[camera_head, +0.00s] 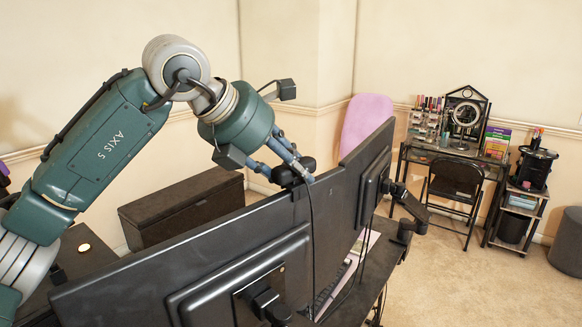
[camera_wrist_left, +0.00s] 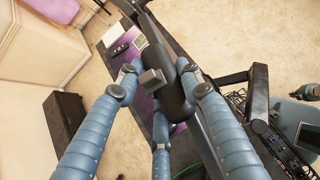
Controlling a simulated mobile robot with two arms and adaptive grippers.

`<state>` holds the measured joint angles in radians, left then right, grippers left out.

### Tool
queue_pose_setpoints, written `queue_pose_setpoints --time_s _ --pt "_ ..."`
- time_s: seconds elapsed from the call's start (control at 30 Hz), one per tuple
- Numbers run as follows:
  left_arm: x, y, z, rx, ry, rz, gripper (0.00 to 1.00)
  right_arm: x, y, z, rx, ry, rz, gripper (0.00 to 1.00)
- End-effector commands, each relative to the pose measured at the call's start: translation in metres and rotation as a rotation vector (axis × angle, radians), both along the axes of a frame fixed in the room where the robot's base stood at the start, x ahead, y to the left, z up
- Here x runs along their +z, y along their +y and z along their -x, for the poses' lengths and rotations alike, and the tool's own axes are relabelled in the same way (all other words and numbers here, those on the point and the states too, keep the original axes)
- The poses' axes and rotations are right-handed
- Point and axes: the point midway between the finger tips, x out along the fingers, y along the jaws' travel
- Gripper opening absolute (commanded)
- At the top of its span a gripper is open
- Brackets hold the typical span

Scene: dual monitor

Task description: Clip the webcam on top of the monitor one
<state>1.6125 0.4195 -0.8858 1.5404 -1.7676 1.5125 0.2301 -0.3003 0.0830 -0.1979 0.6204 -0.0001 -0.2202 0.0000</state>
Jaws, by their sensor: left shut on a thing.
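The black webcam (camera_head: 291,175) is at the top edge of the nearer monitor (camera_head: 190,255), close to that monitor's right end. My left gripper (camera_head: 284,170) comes from above and is shut on the webcam with its blue fingers. In the left wrist view the dark webcam (camera_wrist_left: 178,98) sits between the fingertips (camera_wrist_left: 160,80), with a grey block at its side. A thin cable runs down from the webcam behind the monitor. Whether the clip fully grips the monitor's edge cannot be told. My right gripper is in neither view.
A second monitor (camera_head: 366,190) stands just right of the first. The desk (camera_head: 375,262) holds a keyboard, partly hidden.

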Motion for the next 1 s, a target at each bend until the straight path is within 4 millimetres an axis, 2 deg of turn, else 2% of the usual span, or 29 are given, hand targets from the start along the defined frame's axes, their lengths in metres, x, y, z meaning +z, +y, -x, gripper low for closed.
queue_pose_setpoints --time_s 0.13,0.17,0.27,0.53,0.67,1.0 --pt "0.001 0.000 0.000 0.000 -0.001 0.001 0.07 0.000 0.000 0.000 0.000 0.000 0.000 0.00" --pt "0.001 0.000 0.000 0.000 -0.001 0.001 0.41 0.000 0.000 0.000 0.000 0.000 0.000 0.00" --pt "0.001 0.000 0.000 0.000 -0.001 0.001 0.59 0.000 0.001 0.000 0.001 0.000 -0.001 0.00" --pt "0.000 0.000 0.000 0.000 0.001 -0.001 0.59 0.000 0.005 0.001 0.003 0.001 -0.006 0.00" --pt "0.006 0.005 0.003 0.001 -0.001 -0.001 0.59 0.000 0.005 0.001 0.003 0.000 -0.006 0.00" --pt "0.055 0.040 0.035 0.002 -0.005 0.000 0.59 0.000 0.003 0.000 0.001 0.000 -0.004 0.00"
